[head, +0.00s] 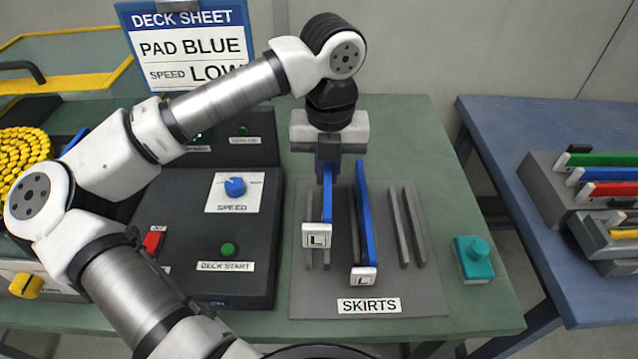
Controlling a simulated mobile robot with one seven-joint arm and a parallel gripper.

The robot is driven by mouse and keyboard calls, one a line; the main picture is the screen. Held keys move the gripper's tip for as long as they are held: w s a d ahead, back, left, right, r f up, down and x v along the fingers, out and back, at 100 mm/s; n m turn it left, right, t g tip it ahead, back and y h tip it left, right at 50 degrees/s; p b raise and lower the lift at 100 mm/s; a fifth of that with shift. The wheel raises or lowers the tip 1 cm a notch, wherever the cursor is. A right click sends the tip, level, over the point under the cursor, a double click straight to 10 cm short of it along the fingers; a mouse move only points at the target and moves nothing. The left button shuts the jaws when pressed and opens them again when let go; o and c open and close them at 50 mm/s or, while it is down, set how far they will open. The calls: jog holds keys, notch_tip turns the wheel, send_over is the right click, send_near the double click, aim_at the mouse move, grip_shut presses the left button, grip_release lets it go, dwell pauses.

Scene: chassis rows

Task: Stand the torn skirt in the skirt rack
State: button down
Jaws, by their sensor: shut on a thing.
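My gripper (328,174) points down and is shut on a blue skirt (327,205), a narrow upright strip with a white end block marked L. This skirt is over the left pair of rails of the grey skirt rack (410,297), labelled SKIRTS. I cannot tell whether it is seated between the rails or just above them. A second blue skirt (367,225), also with a white L block, stands at the middle rails. The right pair of rails is empty. No tear is clear on either skirt, and my gripper hides part of the held one.
A dark control box (255,285) with a blue speed knob (235,187) stands left of the rack. A teal button box (473,258) sits to its right. A sign (190,48) reads PAD BLUE, SPEED LOW. A blue table (540,230) at right holds several coloured strips.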

notch_tip(320, 180, down, 7)
jog(key=a+b, duration=0.1)
jog(key=b, duration=0.1)
jog(key=shift+s+a, duration=0.25)
jog(key=shift+a, duration=0.1)
jog(key=shift+f+b, duration=0.15)
jog(key=shift+b, duration=0.85)
dwell(0.6)
jog(key=shift+f+b, duration=1.25)
jog(key=shift+b, duration=0.15)
jog(key=shift+f+b, duration=0.35)
jog(key=shift+b, duration=0.05)
jog(key=shift+f+b, duration=0.6)
jog(key=shift+b, duration=0.05)
jog(key=c, duration=1.4)
grip_release()
